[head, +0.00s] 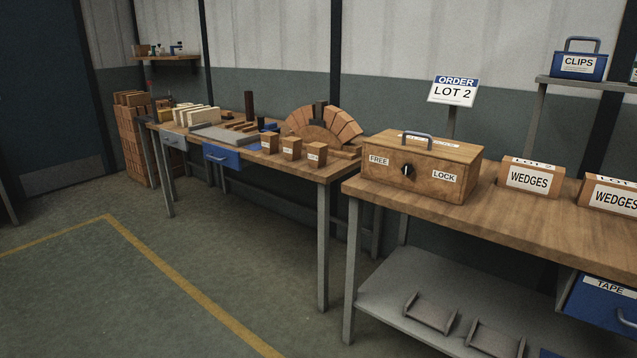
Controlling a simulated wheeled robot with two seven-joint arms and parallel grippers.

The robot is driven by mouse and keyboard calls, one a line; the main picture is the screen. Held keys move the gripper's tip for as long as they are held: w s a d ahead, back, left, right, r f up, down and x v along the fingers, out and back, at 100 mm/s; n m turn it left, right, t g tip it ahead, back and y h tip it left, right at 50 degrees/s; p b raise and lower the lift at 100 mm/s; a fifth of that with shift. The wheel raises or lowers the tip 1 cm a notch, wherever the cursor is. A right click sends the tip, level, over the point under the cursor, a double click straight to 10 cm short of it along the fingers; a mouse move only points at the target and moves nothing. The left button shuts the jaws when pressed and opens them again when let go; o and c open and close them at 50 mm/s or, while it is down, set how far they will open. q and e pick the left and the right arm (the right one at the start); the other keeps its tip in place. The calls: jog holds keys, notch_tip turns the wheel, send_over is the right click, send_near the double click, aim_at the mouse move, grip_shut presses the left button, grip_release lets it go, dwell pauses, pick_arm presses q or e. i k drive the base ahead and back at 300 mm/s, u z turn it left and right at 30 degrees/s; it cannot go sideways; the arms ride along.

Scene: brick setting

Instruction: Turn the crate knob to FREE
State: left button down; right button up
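The wooden crate (421,157) sits on the near right workbench, close to its left end. It has a closed lid with a grey handle (417,136) on top. A small dark knob (407,170) with a pale mark is on its front face, and the mark looks roughly upright. A FREE label (379,160) is left of the knob and a LOCK label (444,177) is right of it. Neither of my grippers shows in the head view.
Wedges boxes (528,178) stand right of the crate on the workbench (500,220). A blue TAPE drawer (603,301) hangs below. A second bench (320,172) with bricks and an arch stands farther left. The floor (180,300) at left is clear. An ORDER LOT 2 sign (453,91) stands behind.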

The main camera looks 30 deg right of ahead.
aim_at(407, 169)
jog(key=u, duration=0.35)
jog(key=i, duration=0.65)
jog(key=z, duration=0.85)
jog(key=i, duration=1.1)
jog(key=z, duration=0.8)
